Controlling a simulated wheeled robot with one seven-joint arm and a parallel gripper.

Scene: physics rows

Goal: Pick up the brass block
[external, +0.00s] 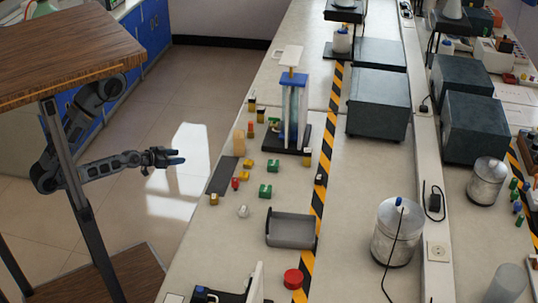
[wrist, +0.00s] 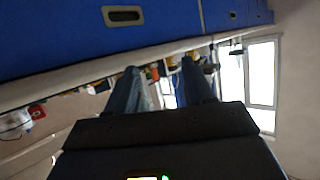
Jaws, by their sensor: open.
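My gripper (external: 176,157) is open and empty, held out over the floor to the left of the bench. In the wrist view its two blue fingers (wrist: 163,82) stand apart, with nothing between them. Several small yellow or brass-coloured pieces lie on the bench to the right of the gripper. They include a block near the front edge (external: 214,198), one further back (external: 247,163) and one beside it (external: 245,175). Which of them is the brass block I cannot tell at this size. The gripper touches none of them.
The long pale bench (external: 345,220) bears a grey tray (external: 291,231), a blue-topped stand (external: 294,110), green blocks (external: 265,191) and a metal canister (external: 397,235). A wooden-topped table (external: 65,50) stands left, near my arm. Open floor lies between table and bench.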

